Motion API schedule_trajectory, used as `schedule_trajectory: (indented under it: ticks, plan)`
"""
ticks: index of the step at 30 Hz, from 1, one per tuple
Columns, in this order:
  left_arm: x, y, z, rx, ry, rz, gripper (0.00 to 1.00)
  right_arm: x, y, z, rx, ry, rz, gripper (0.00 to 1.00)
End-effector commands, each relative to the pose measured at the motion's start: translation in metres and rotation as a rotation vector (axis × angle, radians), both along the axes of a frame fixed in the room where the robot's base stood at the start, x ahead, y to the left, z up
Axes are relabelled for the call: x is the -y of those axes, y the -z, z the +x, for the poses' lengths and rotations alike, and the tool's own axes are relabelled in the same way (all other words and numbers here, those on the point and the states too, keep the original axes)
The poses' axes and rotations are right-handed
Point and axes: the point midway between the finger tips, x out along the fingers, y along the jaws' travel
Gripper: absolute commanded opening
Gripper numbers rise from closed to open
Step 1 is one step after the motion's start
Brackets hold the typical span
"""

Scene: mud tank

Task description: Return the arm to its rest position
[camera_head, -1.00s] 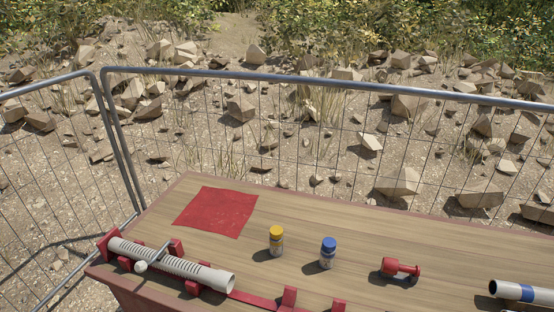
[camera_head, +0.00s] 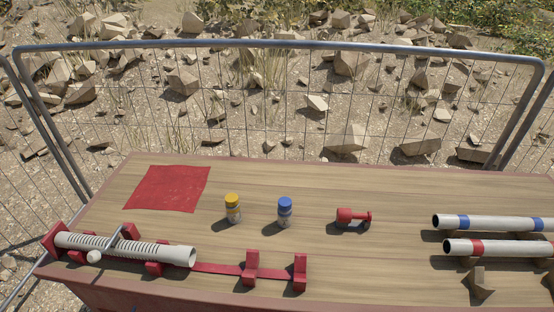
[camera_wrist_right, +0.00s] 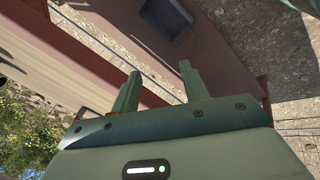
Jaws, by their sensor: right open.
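My right gripper (camera_wrist_right: 157,88) shows in the right wrist view with its two green fingers apart and nothing between them. Neither gripper nor arm shows in the head view. The wooden table (camera_head: 260,175) there holds a ribbed grey pipe (camera_head: 125,247) in red supports at the left, a yellow-capped bottle (camera_head: 233,209), a blue-capped bottle (camera_head: 285,212) and a red tool-like object (camera_head: 352,216).
A red cloth (camera_head: 167,188) lies flat at the back left. A blue-banded pipe (camera_head: 495,222) and a red-banded pipe (camera_head: 500,248) lie at the right. Red brackets (camera_head: 252,266) stand along the front. A wire fence (camera_head: 290,100) runs behind the table, with rocks beyond. The table's middle back is clear.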

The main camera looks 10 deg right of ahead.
Motion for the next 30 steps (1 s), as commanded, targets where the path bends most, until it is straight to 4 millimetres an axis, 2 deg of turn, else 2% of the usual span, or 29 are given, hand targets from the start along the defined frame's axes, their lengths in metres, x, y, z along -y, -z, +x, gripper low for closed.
schedule_trajectory:
  ticks: [1,4,6,9,12,15,16,30]
  plan:
    - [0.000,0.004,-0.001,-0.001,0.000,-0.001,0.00,-0.004,0.033,-0.012,-0.036,0.009,0.027,0.45]
    - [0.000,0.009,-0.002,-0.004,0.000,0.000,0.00,-0.011,0.102,-0.047,-0.109,0.042,0.100,0.45]
    - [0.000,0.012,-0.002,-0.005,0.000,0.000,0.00,-0.015,0.148,-0.081,-0.161,0.081,0.151,0.45]
    - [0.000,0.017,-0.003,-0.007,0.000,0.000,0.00,-0.015,0.195,-0.132,-0.223,0.144,0.206,0.45]
    - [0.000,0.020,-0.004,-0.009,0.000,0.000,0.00,-0.013,0.223,-0.176,-0.267,0.203,0.239,0.45]
    - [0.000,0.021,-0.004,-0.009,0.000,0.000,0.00,-0.010,0.237,-0.207,-0.295,0.247,0.256,0.45]
    - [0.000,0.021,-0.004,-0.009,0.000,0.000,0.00,-0.009,0.238,-0.211,-0.298,0.253,0.258,0.45]
    - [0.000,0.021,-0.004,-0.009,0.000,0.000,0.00,-0.009,0.238,-0.211,-0.298,0.253,0.258,0.45]
